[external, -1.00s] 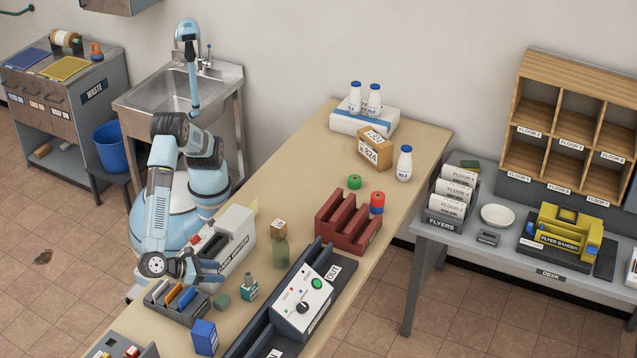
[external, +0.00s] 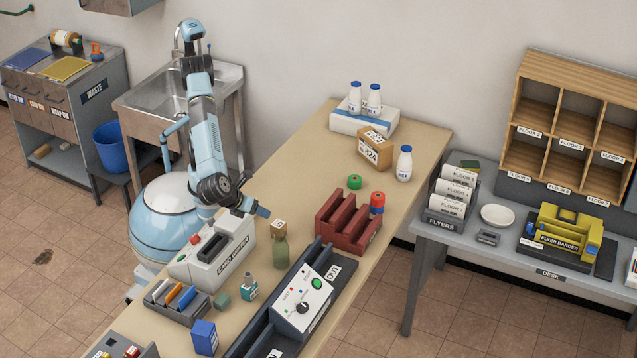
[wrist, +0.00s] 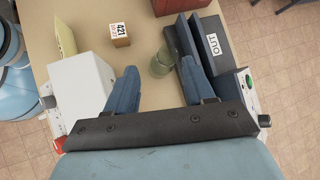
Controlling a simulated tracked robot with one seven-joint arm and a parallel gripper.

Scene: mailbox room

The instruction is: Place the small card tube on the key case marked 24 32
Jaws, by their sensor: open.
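My gripper (external: 258,207) is over the table beyond the card writer. In the wrist view its two fingers (wrist: 158,72) are wide apart with nothing held between them. A green translucent jar (wrist: 162,64) shows near the fingertips, and also in the external view (external: 280,251). I cannot pick out the small card tube for certain. No mark 24 32 is readable, so I cannot tell which thing is the key case.
The card writer (external: 220,252) and a small box marked 421 (wrist: 120,36) are close by. A red rack (external: 345,222) stands beyond. The table's middle toward the back is clear.

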